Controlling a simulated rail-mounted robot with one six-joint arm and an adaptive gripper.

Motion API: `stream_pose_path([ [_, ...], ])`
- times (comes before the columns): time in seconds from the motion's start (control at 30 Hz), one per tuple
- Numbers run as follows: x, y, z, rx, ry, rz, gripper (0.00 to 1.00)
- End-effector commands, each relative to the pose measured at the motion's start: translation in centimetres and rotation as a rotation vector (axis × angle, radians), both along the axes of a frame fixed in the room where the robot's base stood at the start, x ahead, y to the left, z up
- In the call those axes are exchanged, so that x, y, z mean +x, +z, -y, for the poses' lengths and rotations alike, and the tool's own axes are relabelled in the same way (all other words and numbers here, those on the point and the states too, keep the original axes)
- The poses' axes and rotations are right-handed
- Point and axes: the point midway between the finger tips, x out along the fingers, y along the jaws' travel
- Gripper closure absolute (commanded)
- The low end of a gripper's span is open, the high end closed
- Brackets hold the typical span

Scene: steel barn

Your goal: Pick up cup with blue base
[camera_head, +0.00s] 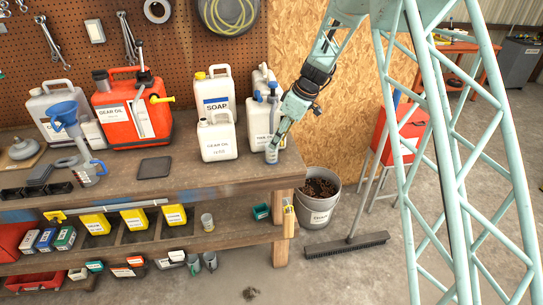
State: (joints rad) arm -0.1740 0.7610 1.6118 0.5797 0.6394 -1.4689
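A small greyish cup (271,155) stands upright near the right end of the workbench top, in front of the white jugs. Its lower part looks bluish grey, but it is too small to be sure of the base colour. My gripper (275,141) points down at the cup from above, with its fingertips at the cup's upper part. I cannot tell whether the fingers are closed on it or only beside it. Another small cup (207,222) stands on the lower shelf, and two darker cups (195,264) (210,261) are below it; their bases are not clear.
White jugs (217,137) stand behind and left of my gripper. A red gear oil can (130,112) and a blue funnel (70,125) are farther left. A bucket (319,200) and a broom (346,246) are right of the bench (180,185).

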Motion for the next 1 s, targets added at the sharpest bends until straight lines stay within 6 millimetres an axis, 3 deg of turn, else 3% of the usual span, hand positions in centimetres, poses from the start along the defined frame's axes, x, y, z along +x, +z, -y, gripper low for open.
stream_pose_path([
  [0.2, 0.3, -1.7, -0.6, 0.000, 0.001, 0.001, 0.63],
  [0.77, 0.4, -2.3, -0.9, 0.000, 0.001, 0.000, 0.63],
  [1.0, 0.6, -4.2, -1.9, -0.001, 0.001, -0.001, 0.63],
])
